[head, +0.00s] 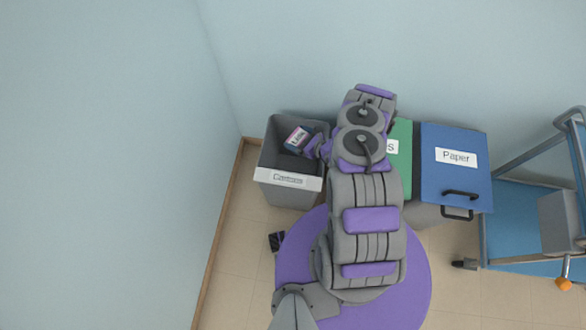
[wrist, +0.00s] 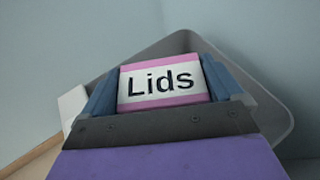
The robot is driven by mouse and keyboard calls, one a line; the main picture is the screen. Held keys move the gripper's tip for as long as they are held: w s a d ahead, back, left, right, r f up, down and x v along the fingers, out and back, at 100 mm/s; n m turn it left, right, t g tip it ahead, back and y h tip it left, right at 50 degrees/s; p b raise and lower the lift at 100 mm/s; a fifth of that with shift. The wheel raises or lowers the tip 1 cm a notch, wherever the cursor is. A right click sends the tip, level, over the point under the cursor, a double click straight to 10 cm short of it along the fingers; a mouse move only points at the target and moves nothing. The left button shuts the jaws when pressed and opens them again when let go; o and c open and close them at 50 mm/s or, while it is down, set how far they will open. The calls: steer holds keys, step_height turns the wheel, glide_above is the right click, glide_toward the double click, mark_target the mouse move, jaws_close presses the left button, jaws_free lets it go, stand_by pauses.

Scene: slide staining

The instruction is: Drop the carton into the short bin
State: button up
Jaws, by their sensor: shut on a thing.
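The carton (head: 298,137) is a small box with a white and pink label; in the wrist view the carton (wrist: 163,82) reads "Lids". My gripper (head: 308,143) is shut on it, with a blue-grey finger on each side of it in the wrist view (wrist: 160,85). The short bin (head: 291,182) is grey and open-topped, with a white label that seems to read "Cartons". In the head view the carton appears over the bin's opening. In the wrist view the bin's rim (wrist: 275,108) shows behind and around the carton. The carton's height relative to the rim is hard to tell.
A green-lidded bin (head: 402,150), partly hidden by my arm, and a blue-lidded bin labelled "Paper" (head: 455,184) stand to the right. A cart (head: 520,220) is at far right. Walls (head: 230,60) close in behind and left of the short bin.

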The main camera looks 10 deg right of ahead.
steer(key=shift+f, duration=0.2)
steer(key=o, duration=0.7)
steer(key=shift+c, duration=0.2)
steer(key=p+v, duration=0.2)
steer(key=v, duration=0.5)
steer(key=shift+s+d, duration=0.2)
